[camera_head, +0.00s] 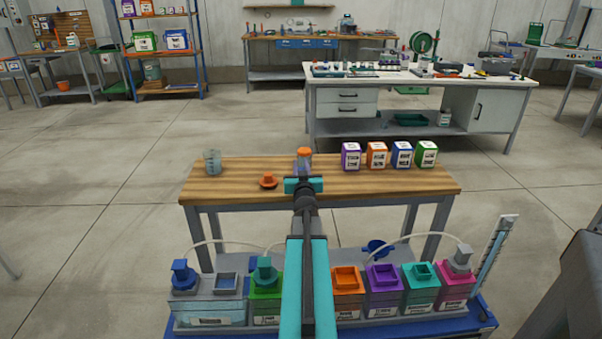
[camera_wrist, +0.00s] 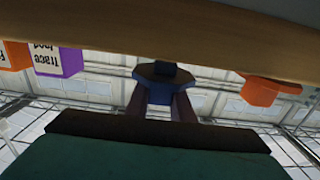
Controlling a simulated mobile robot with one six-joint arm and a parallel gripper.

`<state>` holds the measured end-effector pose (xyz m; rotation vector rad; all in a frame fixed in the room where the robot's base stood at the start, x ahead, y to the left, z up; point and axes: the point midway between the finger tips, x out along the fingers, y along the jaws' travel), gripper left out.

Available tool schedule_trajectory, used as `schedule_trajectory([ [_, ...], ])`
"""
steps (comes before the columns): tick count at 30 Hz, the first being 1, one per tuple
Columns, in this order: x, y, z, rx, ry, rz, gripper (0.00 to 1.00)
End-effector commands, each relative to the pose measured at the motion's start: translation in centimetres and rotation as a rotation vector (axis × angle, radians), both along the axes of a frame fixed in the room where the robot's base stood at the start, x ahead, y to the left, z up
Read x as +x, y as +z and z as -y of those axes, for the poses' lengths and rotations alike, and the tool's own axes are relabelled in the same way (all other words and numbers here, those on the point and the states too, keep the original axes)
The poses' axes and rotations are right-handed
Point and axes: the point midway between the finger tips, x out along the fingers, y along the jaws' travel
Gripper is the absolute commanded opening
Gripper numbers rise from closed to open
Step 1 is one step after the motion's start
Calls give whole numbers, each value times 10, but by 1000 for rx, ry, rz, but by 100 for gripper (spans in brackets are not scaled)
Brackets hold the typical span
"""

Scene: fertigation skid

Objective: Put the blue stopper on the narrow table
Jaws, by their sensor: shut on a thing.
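My gripper (camera_head: 304,186) is over the wooden-topped table (camera_head: 225,177), which looks like the narrow table. In the wrist view, which is upside down, my gripper (camera_wrist: 160,105) is shut on the blue stopper (camera_wrist: 160,76). The stopper's flange and lower end point toward the wooden top (camera_wrist: 90,35). Its tip overlaps the wood in the picture, and I cannot tell whether they touch. In the head view the held stopper is hidden behind my gripper.
An orange stopper (camera_head: 268,181) lies left of my gripper. An orange-capped clear container (camera_head: 305,162) shows just beyond it. A beaker (camera_head: 212,162) stands at the left, and several labelled boxes (camera_head: 377,155) stand at the right. A tank skid (camera_head: 217,313) is in front.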

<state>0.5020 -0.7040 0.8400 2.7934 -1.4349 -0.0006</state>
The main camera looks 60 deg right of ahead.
Motion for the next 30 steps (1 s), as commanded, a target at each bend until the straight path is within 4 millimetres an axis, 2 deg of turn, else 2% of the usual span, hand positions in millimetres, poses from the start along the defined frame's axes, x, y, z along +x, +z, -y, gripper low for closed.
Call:
schedule_trajectory([
  [1,0,-9,0,2,0,1,0],
  [3,0,-12,0,0,0,0,0],
  [19,0,-17,0,0,0,1,0],
  [20,0,-16,0,0,0,1,26],
  [22,0,-16,0,0,0,1,38],
  [30,0,-15,0,1,0,1,40],
])
